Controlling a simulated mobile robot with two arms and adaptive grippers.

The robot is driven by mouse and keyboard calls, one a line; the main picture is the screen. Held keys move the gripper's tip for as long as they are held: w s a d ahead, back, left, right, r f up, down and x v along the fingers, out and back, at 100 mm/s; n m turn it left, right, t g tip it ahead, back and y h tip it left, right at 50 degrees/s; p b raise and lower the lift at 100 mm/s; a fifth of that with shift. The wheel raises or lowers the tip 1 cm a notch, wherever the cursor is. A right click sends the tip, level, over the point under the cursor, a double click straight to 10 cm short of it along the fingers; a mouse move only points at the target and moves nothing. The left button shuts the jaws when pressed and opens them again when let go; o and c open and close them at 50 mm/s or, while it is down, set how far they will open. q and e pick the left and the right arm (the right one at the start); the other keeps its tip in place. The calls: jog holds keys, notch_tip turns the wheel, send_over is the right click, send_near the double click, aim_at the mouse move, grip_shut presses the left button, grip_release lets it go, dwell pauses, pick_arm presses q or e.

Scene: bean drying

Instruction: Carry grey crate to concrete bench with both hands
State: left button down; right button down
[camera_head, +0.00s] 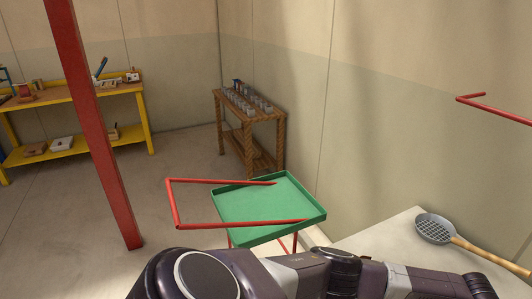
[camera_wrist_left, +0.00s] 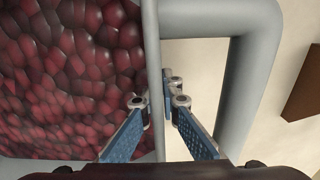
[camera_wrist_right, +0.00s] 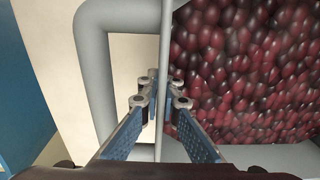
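The grey crate's rim shows in the left wrist view (camera_wrist_left: 150,30) and the right wrist view (camera_wrist_right: 167,40), full of dark red beans. A grey loop handle stands out from its side in both. My left gripper (camera_wrist_left: 158,101) is shut on the crate's thin wall, one finger on the bean side and one outside. My right gripper (camera_wrist_right: 160,102) is shut the same way on the opposite wall. The head view shows neither the crate nor the gripper tips, only my arm parts along the bottom. I cannot identify the concrete bench with certainty; a pale slab (camera_head: 385,238) shows at right.
A sieve (camera_head: 435,229) lies on the pale slab. A green tray (camera_head: 263,238) on a red frame stands ahead. A wooden rack (camera_head: 216,126) with small pots is by the wall. A red post (camera_head: 92,110) and a yellow workbench (camera_head: 70,99) are at left. Floor between is clear.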

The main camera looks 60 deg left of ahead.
pick_arm(q)
jog(key=c, duration=2.6)
grip_release()
jog(key=shift+a, duration=0.1)
jog(key=o, duration=0.5)
jog(key=shift+s+f, duration=0.15)
jog(key=shift+f, duration=0.05)
pick_arm(e)
jog(key=c, duration=2.5)
grip_release()
jog(key=shift+s+d+f, duration=0.1)
jog(key=shift+s+f, duration=0.1)
jog(key=shift+f, duration=0.05)
jog(key=shift+c, duration=0.2)
pick_arm(q)
jog(key=shift+r, duration=0.1)
pick_arm(e)
jog(key=o, duration=0.5)
jog(key=shift+r, duration=0.15)
jog(key=shift+c, duration=0.2)
pick_arm(q)
jog(key=shift+r, duration=0.1)
pick_arm(e)
jog(key=shift+r, duration=0.15)
